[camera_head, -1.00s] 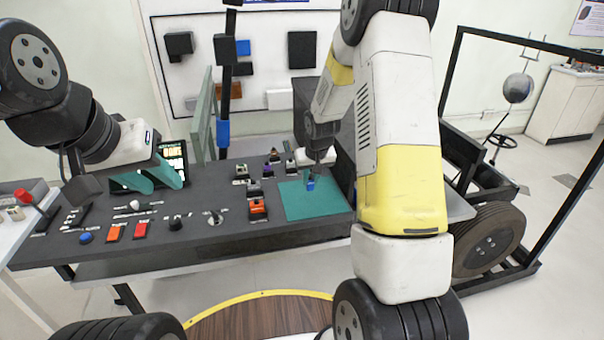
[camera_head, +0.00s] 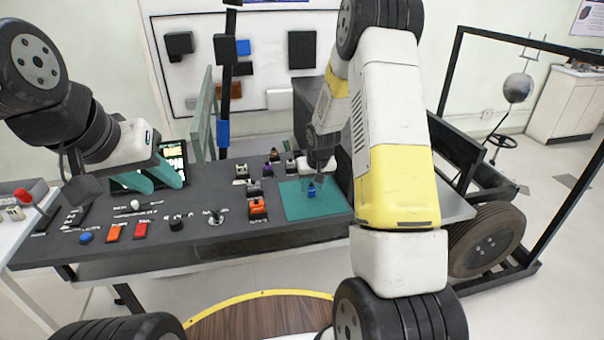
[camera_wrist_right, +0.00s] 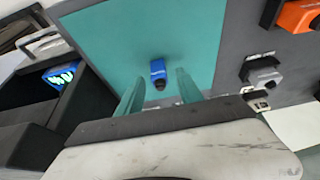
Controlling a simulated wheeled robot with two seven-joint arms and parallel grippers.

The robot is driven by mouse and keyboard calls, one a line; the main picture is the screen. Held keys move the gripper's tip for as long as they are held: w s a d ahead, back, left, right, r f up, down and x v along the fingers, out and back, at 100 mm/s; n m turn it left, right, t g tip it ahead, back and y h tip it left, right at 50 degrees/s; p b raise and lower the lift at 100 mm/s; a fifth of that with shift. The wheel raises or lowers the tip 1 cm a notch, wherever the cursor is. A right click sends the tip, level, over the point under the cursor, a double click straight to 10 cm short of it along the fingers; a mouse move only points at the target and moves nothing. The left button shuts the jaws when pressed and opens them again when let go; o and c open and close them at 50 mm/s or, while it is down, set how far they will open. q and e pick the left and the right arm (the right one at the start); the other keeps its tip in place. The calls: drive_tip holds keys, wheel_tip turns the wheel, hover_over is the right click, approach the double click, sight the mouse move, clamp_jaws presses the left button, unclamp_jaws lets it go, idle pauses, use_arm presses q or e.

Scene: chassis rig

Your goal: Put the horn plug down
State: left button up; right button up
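The blue plug (camera_head: 312,193), which I take for the horn plug, stands on the teal mat (camera_head: 330,209) on the dark bench. In the right wrist view the plug (camera_wrist_right: 158,68) shows on the mat (camera_wrist_right: 110,40), just beyond my right fingertips. My right gripper (camera_head: 319,168) is above the plug. In the wrist view its two teal fingers (camera_wrist_right: 156,85) are spread apart with nothing held between them. My left gripper (camera_head: 155,178) is open and empty over the bench's left part, in front of a lit screen.
Several small connectors and an orange-topped block (camera_head: 258,208) stand left of the mat. Red and orange buttons (camera_head: 113,232) and knobs line the front left of the bench. In the wrist view a dark box with a lit blue-green display (camera_wrist_right: 62,74) is at the left.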

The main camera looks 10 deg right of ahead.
drive_tip(key=shift+r, duration=0.1)
drive_tip(key=s+a+r+t, duration=0.1)
drive_tip(key=s+r, duration=0.6)
drive_tip(key=r, duration=0.5)
drive_tip(key=s+a+r, duration=0.1)
drive_tip(key=s+r, duration=0.7)
drive_tip(key=r, duration=0.3)
drive_tip(key=s+a+r+y, duration=0.1)
drive_tip(key=s+r, duration=0.2)
drive_tip(key=s, duration=0.6)
drive_tip(key=s+a+r+y, duration=0.1)
drive_tip(key=s+a+r, duration=0.1)
drive_tip(key=s, duration=0.7)
drive_tip(key=shift+r+t, duration=0.4)
drive_tip(key=shift+r, duration=0.2)
drive_tip(key=shift+w+a, duration=0.1)
